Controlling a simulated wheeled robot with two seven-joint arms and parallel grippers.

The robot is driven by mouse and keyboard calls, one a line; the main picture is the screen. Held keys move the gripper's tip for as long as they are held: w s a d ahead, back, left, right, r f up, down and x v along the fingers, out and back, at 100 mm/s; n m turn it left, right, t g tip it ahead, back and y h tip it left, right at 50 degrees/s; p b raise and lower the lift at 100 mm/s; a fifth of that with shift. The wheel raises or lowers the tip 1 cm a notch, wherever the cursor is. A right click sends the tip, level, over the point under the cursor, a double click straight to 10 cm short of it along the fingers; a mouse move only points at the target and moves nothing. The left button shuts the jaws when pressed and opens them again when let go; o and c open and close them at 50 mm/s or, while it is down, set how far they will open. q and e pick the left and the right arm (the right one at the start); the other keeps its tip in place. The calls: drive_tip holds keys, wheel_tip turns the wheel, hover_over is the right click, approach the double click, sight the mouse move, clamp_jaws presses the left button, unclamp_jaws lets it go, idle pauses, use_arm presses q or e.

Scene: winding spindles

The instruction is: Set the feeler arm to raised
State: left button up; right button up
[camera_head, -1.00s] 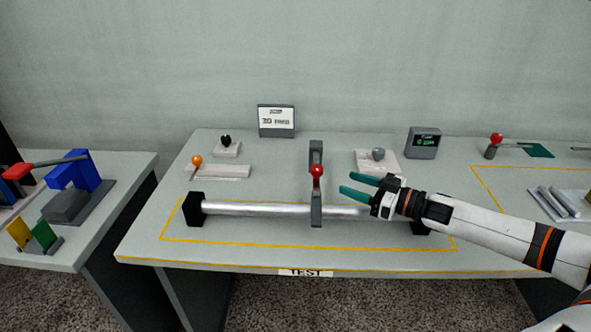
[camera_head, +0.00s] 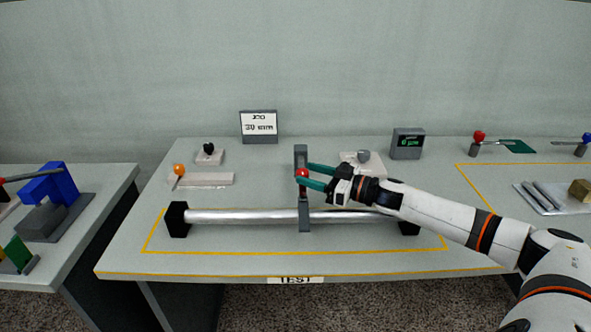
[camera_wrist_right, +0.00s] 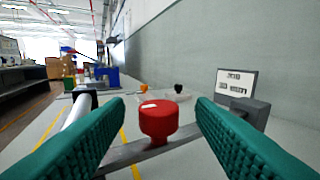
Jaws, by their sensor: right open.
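The feeler arm is a grey bar with a red knob (camera_head: 302,173), set in a grey upright frame (camera_head: 304,216) around the middle of the silver spindle (camera_head: 250,216). My right gripper (camera_head: 311,175) is open, with its green fingertips at either side of the red knob. In the right wrist view the red knob (camera_wrist_right: 160,120) stands between the two open green fingers, with visible gaps to both. The grey bar (camera_wrist_right: 150,150) runs across below it. My left gripper is not in view.
Black blocks (camera_head: 177,219) hold the spindle ends; my arm partly covers the right one. Behind are an orange-knobbed slide (camera_head: 179,170), a black knob (camera_head: 208,148), a grey knob (camera_head: 363,156), a sign (camera_head: 259,126) and a green-lit display (camera_head: 408,143). The table front is clear.

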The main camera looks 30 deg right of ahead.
drive_tip(key=shift+p+x, duration=0.3)
drive_tip(key=shift+x, duration=2.05)
clamp_jaws()
